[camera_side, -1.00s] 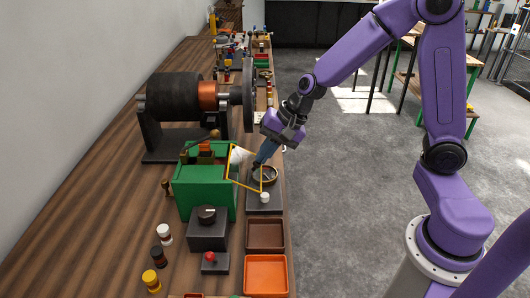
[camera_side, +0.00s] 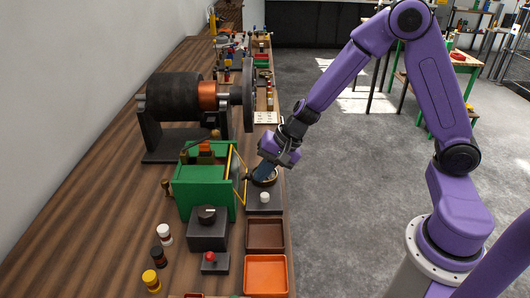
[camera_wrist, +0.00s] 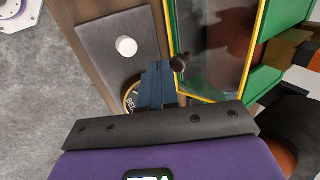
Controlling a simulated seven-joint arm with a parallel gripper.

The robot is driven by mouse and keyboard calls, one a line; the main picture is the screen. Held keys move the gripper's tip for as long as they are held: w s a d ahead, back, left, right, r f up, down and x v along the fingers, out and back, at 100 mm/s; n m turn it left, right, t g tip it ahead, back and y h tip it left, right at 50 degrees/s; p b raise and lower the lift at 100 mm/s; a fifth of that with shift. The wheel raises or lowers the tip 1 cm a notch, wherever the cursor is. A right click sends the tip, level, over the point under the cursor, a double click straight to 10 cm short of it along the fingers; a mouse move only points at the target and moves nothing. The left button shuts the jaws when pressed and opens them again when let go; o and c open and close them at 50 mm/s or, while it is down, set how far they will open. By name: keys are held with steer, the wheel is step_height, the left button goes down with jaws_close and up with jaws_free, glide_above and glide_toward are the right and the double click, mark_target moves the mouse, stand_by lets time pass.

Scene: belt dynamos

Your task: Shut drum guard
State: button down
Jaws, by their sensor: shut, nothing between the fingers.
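The drum guard (camera_side: 238,180) is a clear panel in a yellow frame on the right face of the green housing (camera_side: 203,192). In the side view it stands slightly ajar, its lower corner out from the box. In the wrist view the guard (camera_wrist: 222,45) fills the upper right, with a dark knob (camera_wrist: 180,63) near its left edge. My gripper (camera_side: 254,176) is shut and empty, just right of the guard. In the wrist view its blue fingertips (camera_wrist: 160,68) are beside the knob; I cannot tell if they touch it.
A round brass-rimmed gauge (camera_side: 264,176) lies under my gripper. A grey plate with a white knob (camera_side: 264,197) is in front of it. Brown (camera_side: 265,235) and orange (camera_side: 265,275) trays lie nearer. The dark drum (camera_side: 175,97) stands behind the housing.

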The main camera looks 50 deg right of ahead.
steer(key=shift+x, duration=1.85)
steer(key=shift+w+a, duration=0.15)
stand_by(0.4)
